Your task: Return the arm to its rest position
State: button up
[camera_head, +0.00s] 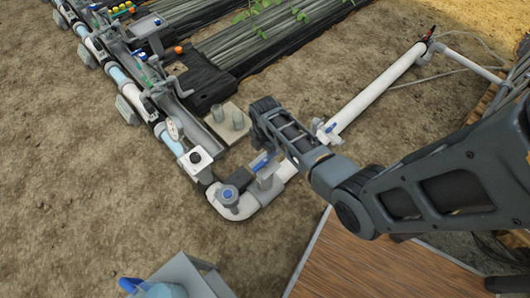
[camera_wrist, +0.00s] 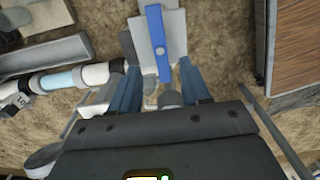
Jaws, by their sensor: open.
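My arm reaches in from the right in the head view, over the white pipe run (camera_head: 375,90). In the wrist view my gripper (camera_wrist: 160,88) is open, with its two bluish fingers apart. A blue lever (camera_wrist: 157,30) on a light grey plate or block (camera_wrist: 175,25) lies just beyond and between the fingertips. I see no finger gripping it, but cannot tell the exact gap. A blue handle on a grey block (camera_head: 268,178) also shows in the head view, just below the end of my arm. The fingers cannot be made out there.
A valve with a round blue top (camera_head: 228,193) sits at the pipe elbow (camera_head: 238,210). A gauge (camera_head: 173,130) and more fittings run up left. A wooden surface (camera_head: 365,262) lies under my arm. A grey stand (camera_head: 185,278) is at the bottom. Bare soil at left is clear.

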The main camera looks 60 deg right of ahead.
jog(key=shift+r, duration=0.9)
